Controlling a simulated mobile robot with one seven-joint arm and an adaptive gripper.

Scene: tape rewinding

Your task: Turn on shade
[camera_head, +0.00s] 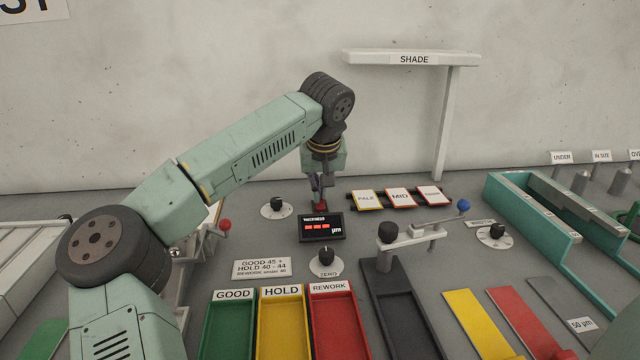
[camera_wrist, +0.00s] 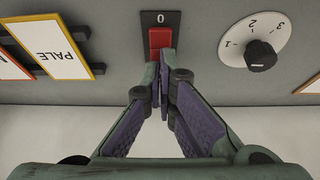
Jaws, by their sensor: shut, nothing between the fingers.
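The shade (camera_head: 413,58) is a white bar lettered SHADE on a post at the back right. A red rocker switch (camera_wrist: 160,40) on a dark plate marked 0 is at the top middle of the wrist view. Some of its red (camera_head: 320,208) shows behind the thickness display in the head view. My gripper (camera_head: 318,192) points down at this switch. In the wrist view my gripper (camera_wrist: 163,62) is shut and empty, its tips at the switch's lower edge. I cannot tell whether they touch it. The lower part of the switch is partly hidden.
A numbered dial (camera_wrist: 255,42) stands beside the switch, at its left in the head view (camera_head: 277,206). The PALE card (camera_head: 367,199) lies to the right. The display (camera_head: 320,228) stands in front, with a ZERO knob (camera_head: 327,254) and the coloured trays nearer.

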